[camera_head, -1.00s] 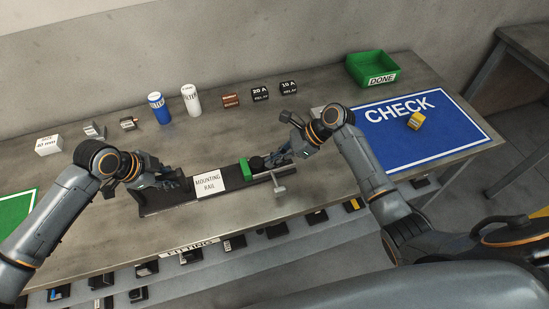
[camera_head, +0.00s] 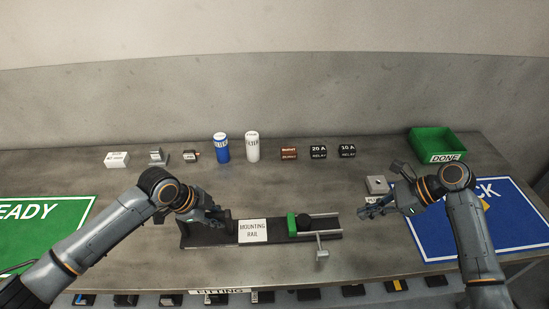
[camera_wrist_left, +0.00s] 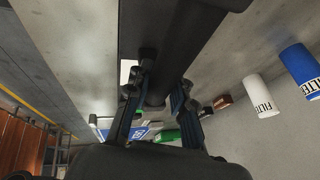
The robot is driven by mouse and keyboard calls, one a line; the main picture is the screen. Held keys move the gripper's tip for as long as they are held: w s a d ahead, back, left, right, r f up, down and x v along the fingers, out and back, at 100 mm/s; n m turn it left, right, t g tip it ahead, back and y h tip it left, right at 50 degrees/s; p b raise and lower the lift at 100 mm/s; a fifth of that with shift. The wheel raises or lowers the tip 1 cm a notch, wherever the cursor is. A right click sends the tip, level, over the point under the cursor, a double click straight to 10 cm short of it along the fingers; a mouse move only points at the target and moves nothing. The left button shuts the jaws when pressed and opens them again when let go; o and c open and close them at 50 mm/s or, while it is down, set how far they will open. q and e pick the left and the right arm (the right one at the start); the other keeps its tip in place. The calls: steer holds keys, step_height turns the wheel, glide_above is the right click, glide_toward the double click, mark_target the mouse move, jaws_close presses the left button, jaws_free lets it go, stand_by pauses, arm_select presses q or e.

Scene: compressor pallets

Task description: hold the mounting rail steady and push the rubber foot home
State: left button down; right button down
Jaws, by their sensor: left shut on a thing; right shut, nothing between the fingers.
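The mounting rail (camera_head: 222,240) is a dark channel with a white label, lying on the bench in front of me. My left gripper (camera_head: 222,216) is shut on the rail's left end; in the left wrist view its fingers (camera_wrist_left: 158,105) close around a dark rounded part. A black round piece (camera_head: 304,221), seemingly the rubber foot, sits against a green block (camera_head: 292,226) on the right part of the rail. I cannot tell how deep it sits. My right gripper (camera_head: 364,212) is shut and empty, just right of the rail's end and apart from the foot.
A small metal clamp handle (camera_head: 322,251) sticks out at the rail's front. A grey block (camera_head: 377,184) stands behind my right gripper. Filters, relays and small boxes line the back. A green DONE bin (camera_head: 437,143) stands right; the blue CHECK mat (camera_head: 425,243) lies below it.

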arm_select(q)
steer(key=shift+s+f, duration=0.25)
steer(key=shift+f, duration=0.1)
steer(key=c, duration=1.4)
jaws_free()
steer(key=o, duration=0.3)
steer(key=shift+w, duration=0.1)
steer(key=shift+w+r, duration=0.15)
steer(key=v, duration=1.2)
steer(key=shift+d, duration=0.1)
